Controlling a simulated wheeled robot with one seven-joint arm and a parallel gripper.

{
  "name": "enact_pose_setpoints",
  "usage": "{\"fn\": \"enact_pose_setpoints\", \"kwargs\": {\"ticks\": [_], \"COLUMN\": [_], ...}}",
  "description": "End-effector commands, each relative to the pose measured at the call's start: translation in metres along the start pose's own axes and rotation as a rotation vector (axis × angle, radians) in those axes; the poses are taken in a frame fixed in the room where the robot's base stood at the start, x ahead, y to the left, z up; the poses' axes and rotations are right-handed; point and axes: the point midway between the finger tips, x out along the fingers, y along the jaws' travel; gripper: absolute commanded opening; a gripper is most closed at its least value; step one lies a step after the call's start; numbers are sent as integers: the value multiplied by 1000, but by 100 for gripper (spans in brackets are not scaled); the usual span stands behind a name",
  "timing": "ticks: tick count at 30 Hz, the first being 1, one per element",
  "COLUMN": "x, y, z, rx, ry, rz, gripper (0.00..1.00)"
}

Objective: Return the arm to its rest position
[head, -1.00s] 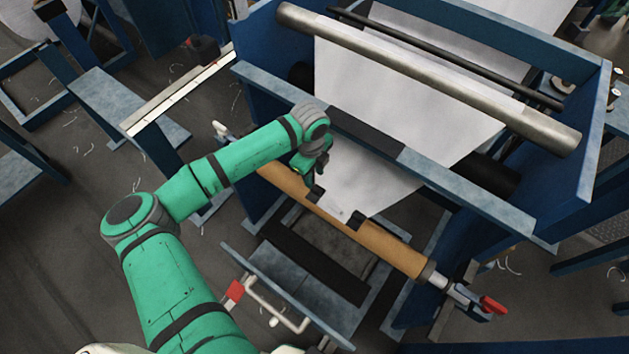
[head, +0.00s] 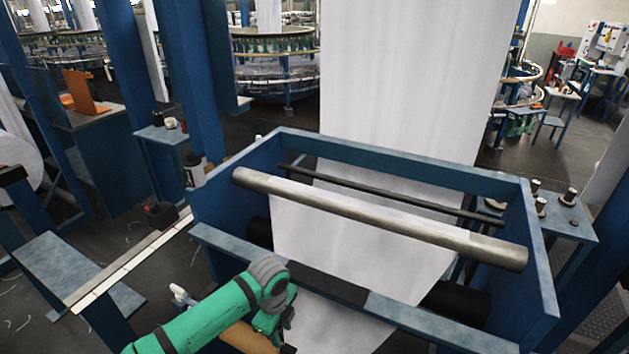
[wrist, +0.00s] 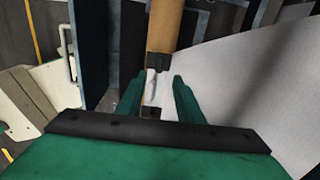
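My green arm (head: 195,322) reaches in from the bottom of the head view, its wrist over the front of the blue loom frame (head: 545,275). In the wrist view my gripper (wrist: 156,85) is open. Its two green fingers stand apart, and a brown roll (wrist: 163,28) with two black pieces and a white strip shows between and beyond them. I see no grip on it; contact cannot be told. In the head view the brown roll (head: 243,338) is mostly cut off at the bottom edge, as are my fingertips.
A blue bench (head: 70,265) with a white-edged rail stands left. Dark floor lies between.

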Motion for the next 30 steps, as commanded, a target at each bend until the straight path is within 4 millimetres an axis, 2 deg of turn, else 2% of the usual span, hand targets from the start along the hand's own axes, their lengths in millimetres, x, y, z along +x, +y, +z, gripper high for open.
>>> {"fn": "enact_pose_setpoints", "kwargs": {"ticks": [4,7,12,17,23,26,30], "x": [8,22,53,78,104,114,124], "y": [13,38,97,156,229,263,303], "z": [13,33,66,81,75,63,35], "rx": [-40,-112,-266,-402,-567,-649,-764], "ry": [-14,-37,-75,-89,-72,-51,-5], "rz": [-13,-38,-108,-175,-263,-308,-376], "gripper": [33,33,33,33,33,33,33]}}
